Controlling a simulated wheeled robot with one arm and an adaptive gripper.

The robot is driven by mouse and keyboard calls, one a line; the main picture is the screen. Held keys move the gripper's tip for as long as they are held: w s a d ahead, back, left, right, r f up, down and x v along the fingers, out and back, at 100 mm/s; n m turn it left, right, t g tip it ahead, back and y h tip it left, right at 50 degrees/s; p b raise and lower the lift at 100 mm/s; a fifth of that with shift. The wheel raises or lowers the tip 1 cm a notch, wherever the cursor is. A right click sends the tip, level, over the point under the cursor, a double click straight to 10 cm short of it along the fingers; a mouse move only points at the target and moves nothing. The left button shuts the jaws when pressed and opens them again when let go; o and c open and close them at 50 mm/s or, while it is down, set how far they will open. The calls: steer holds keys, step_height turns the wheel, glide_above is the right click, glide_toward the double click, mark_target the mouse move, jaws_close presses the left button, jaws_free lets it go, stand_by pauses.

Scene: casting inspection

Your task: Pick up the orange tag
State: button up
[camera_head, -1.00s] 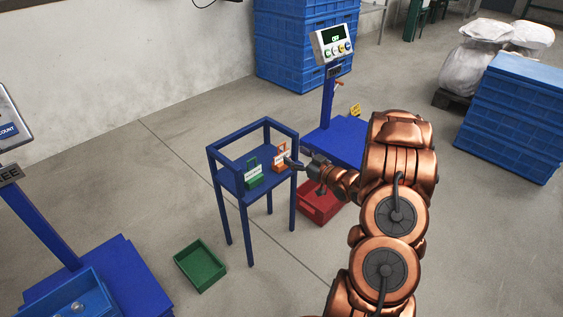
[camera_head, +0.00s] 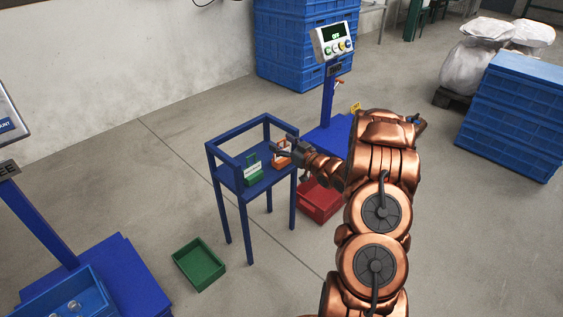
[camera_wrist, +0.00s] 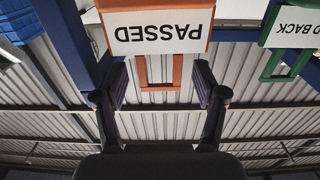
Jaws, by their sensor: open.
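The orange tag (camera_head: 282,159) stands on the small blue stand (camera_head: 229,182), at its right side. In the wrist view the orange tag (camera_wrist: 158,42) carries a white label reading "PASSED", upside down, and its orange loop handle lies between my fingers. My gripper (camera_head: 287,146) is at the stand's right edge by the tag. In the wrist view my gripper (camera_wrist: 160,84) is open, one finger on each side of the handle, with gaps to both. The green tag (camera_head: 253,170) stands left of the orange one; it also shows in the wrist view (camera_wrist: 285,66).
The stand's raised blue rails surround the tags. A red bin (camera_head: 320,201) sits on the floor right of the stand, and a green bin (camera_head: 199,264) in front left. A blue scale (camera_head: 328,137) with a display stands behind right.

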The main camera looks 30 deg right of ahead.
steer(key=shift+w, duration=0.2)
steer(key=shift+c, duration=0.2)
steer(key=c, duration=1.2)
